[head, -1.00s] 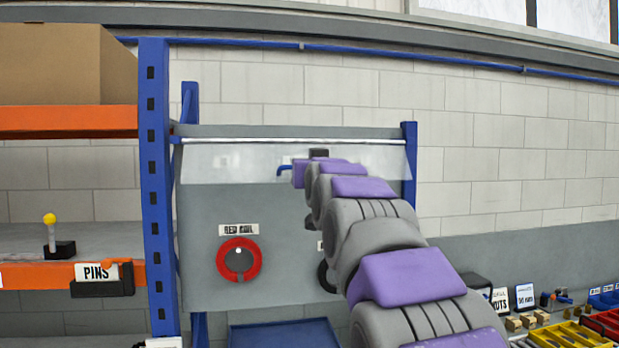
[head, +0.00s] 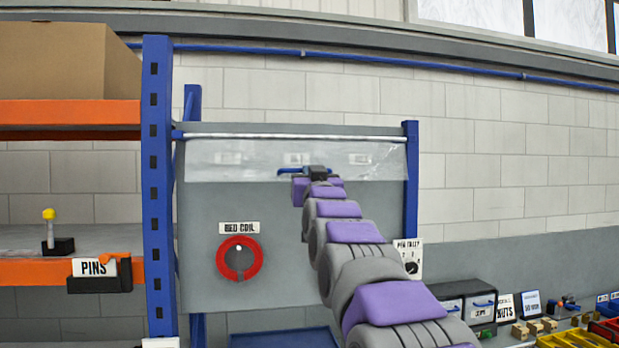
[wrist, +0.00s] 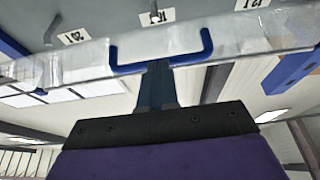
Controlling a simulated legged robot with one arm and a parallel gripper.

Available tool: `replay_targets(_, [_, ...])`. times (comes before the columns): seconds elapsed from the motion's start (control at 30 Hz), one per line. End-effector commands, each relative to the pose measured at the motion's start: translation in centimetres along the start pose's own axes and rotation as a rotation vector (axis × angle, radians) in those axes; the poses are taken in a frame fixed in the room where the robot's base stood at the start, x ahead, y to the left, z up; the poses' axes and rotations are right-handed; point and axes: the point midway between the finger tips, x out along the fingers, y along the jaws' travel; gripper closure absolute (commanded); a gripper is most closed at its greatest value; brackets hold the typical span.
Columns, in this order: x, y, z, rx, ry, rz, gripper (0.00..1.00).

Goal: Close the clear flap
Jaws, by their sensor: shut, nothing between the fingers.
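The clear flap (head: 215,171) hangs from a pale rod (head: 300,137) across the top of the grey board, with white labels showing through it. Its exact angle to the board is hard to tell. A blue handle (head: 285,170) sits at its lower edge. My gripper (head: 317,172) is at the handle, partly hiding it. In the wrist view the flap (wrist: 80,70) crosses the picture, and the shut, empty fingers (wrist: 156,68) meet the middle of the blue handle (wrist: 207,42). Whether they touch it I cannot tell.
A red coil (head: 222,262) hangs on the grey board (head: 205,215). An orange-shelved rack (head: 157,200) stands close on the left. A blue tray (head: 285,338) lies below the board. A bench with boxes and bins (head: 575,338) is at the right.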

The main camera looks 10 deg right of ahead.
Motion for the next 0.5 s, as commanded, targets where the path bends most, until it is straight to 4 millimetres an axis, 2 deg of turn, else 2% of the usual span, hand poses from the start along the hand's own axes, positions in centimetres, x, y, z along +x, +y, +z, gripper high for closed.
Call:
replay_targets(0.23, [0.3,-0.1,0.9,0.002,0.136,-0.001,1.0])
replay_targets(0.5, [0.8,0.1,1.6,0.0,0.13,0.001,1.0])
